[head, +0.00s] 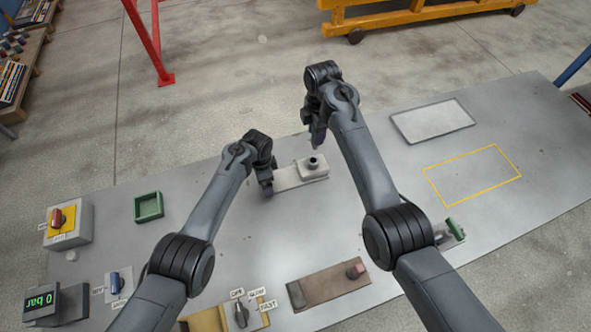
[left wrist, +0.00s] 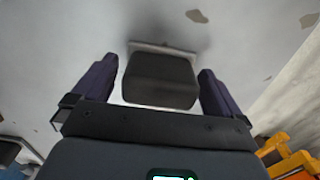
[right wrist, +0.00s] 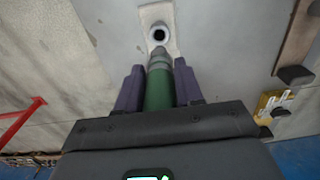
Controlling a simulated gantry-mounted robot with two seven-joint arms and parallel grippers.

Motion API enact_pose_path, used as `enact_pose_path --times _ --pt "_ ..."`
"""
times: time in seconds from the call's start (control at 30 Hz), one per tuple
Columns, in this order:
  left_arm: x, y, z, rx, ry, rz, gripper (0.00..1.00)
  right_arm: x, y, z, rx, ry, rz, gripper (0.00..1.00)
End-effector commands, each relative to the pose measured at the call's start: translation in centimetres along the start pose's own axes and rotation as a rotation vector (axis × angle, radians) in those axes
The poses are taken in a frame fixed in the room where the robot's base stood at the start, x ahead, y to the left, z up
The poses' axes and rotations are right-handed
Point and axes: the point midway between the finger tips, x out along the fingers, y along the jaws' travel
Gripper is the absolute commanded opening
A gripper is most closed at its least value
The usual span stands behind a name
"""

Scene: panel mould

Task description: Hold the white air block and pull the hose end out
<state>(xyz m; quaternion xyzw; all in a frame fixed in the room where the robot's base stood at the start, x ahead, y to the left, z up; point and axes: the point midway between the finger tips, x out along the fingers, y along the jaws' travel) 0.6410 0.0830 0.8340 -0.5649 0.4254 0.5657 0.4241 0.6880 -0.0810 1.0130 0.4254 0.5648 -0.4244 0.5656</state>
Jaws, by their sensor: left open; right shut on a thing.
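The white air block (head: 309,171) sits on the bench on a pale plate, its dark round socket facing up and empty. It also shows in the right wrist view (right wrist: 150,14). My right gripper (head: 318,139) is above it, shut on the green hose end (right wrist: 159,88). The hose end's grey tip is close to the socket but appears apart from it. My left gripper (head: 266,188) is low at the plate's left end, open. In the left wrist view a dark grey block (left wrist: 160,80) stands between its fingers, with small gaps on both sides.
A green tray (head: 148,206) lies left, near a red-knob switch box (head: 70,226) and a display reading 0 bar (head: 48,303). A selector (head: 240,315) and brown plate (head: 328,286) lie in front. A white tray (head: 433,120) and an empty yellow outline (head: 472,175) are at right.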

Motion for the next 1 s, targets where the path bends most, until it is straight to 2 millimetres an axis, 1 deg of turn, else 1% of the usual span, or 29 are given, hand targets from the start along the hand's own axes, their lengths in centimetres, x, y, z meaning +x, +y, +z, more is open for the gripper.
enact_pose_path --times 0.13,0.27,0.3,0.4,0.5,0.63,0.8,1.0 --pt "-1.2 -0.1 -0.1 0.001 0.004 -0.002 1.00 0.0 0.0 0.0 0.000 0.000 0.001 0.00" --pt "-2.9 0.0 0.1 0.001 0.002 -0.005 1.00 0.0 0.0 0.0 0.000 0.000 0.001 0.00" --pt "-3.8 -0.1 -0.1 0.000 0.004 -0.005 1.00 -0.1 0.0 0.0 0.000 0.000 0.001 0.00" --pt "-5.8 -0.1 0.0 0.000 0.003 -0.005 1.00 0.0 0.0 0.0 0.000 0.000 0.001 0.00" --pt "-7.6 0.0 -0.1 0.000 0.004 -0.004 1.00 0.0 0.0 0.0 0.000 0.000 0.001 0.00" --pt "-9.5 0.0 -0.1 0.001 0.003 -0.004 1.00 0.0 0.0 0.0 0.000 0.000 0.001 0.00" --pt "-11.1 0.0 0.0 0.001 0.000 -0.002 1.00 0.0 0.0 0.0 0.000 0.000 0.001 0.00" --pt "-11.7 0.0 0.1 0.001 0.000 -0.001 1.00 0.0 0.0 0.0 0.000 0.000 0.001 0.00"
